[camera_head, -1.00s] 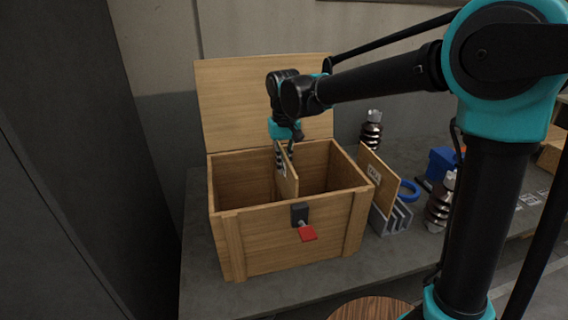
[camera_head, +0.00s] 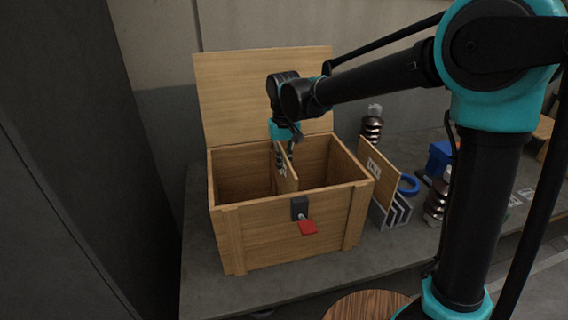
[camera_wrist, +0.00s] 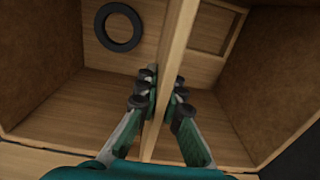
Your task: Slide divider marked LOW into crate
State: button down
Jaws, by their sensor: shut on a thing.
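The open wooden crate (camera_head: 240,238) stands on the grey bench with its lid (camera_head: 262,95) raised at the back. A thin wooden divider (camera_head: 287,171) stands upright inside the crate, between its left and right halves. My gripper (camera_head: 285,150) is shut on the divider's upper edge from above. In the wrist view my gripper (camera_wrist: 160,92) has one finger on each side of the divider (camera_wrist: 176,45). The divider's lower edge and any marking on it are hidden.
A black ring (camera_wrist: 119,27) shows inside the crate in the wrist view. A red tag hangs from the front latch (camera_head: 300,210). Right of the crate are brown insulators (camera_head: 372,128), a blue ring (camera_head: 408,184) and a blue block (camera_head: 440,160). A dark cabinet stands at left.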

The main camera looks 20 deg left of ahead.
jog(key=shift+f, duration=6.6)
jog(key=c, duration=1.6)
grip_release()
notch_tip(320, 180, up, 12)
